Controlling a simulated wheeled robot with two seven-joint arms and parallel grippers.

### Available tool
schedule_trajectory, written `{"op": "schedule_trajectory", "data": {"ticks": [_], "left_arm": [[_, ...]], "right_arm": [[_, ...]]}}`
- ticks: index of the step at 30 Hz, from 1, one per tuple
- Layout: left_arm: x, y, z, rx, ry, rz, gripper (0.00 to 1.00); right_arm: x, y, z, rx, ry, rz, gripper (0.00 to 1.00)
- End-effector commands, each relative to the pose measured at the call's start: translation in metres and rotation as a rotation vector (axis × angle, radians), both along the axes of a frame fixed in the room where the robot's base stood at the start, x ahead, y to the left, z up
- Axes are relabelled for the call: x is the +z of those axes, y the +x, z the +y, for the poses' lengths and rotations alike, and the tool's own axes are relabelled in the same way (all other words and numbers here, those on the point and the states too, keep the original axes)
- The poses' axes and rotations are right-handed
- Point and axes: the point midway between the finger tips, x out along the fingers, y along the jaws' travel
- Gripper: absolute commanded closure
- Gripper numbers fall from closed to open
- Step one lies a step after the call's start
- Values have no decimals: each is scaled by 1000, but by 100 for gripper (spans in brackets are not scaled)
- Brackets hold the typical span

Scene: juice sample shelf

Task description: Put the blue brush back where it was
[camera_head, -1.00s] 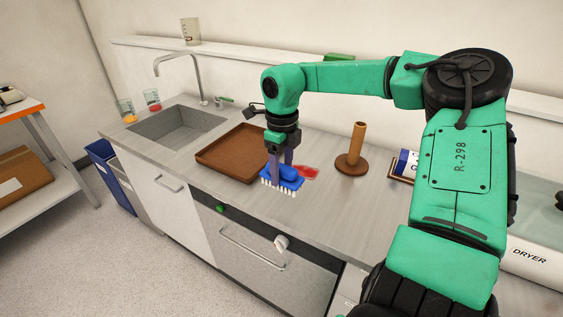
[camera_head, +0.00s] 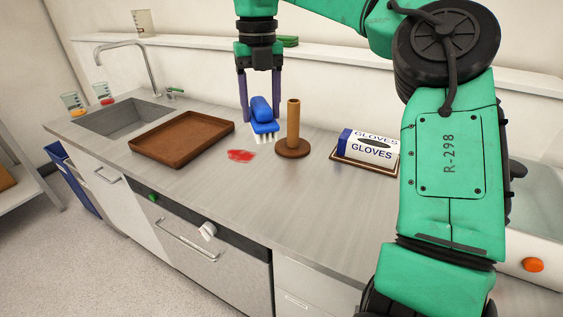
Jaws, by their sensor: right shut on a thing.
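The blue brush (camera_head: 262,115) with white bristles is between the fingers of my right gripper (camera_head: 261,118), which is shut on it. The bristles face down and toward the front. The brush is behind the red stain (camera_head: 241,155) and left of the upright wooden post (camera_head: 293,125). It appears to be raised off the counter, but the gap beneath it is hard to judge. My left gripper is out of view.
A brown tray (camera_head: 140,149) lies to the left, beside the sink (camera_head: 118,119). A gloves box (camera_head: 368,147) sits on a small tray to the right. A wall shelf (camera_head: 200,38) holds a beaker (camera_head: 143,23) and a green item (camera_head: 287,41). The front counter is clear.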

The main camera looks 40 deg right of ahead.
Motion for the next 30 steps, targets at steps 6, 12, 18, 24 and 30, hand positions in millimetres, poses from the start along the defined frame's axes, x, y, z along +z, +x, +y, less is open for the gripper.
{"op": "schedule_trajectory", "data": {"ticks": [6, 12, 18, 24, 30], "left_arm": [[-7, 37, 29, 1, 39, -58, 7], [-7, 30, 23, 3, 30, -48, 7], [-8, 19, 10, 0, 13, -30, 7], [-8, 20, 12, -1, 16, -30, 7], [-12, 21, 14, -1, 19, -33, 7]], "right_arm": [[-77, -1, 0, 2, 5, 4, 90], [-122, 0, 0, 2, 2, 1, 90], [-155, 0, 0, 2, 2, 4, 90], [-168, 1, 0, 2, 0, -1, 90], [-172, 1, 0, 2, 0, -1, 90]]}}
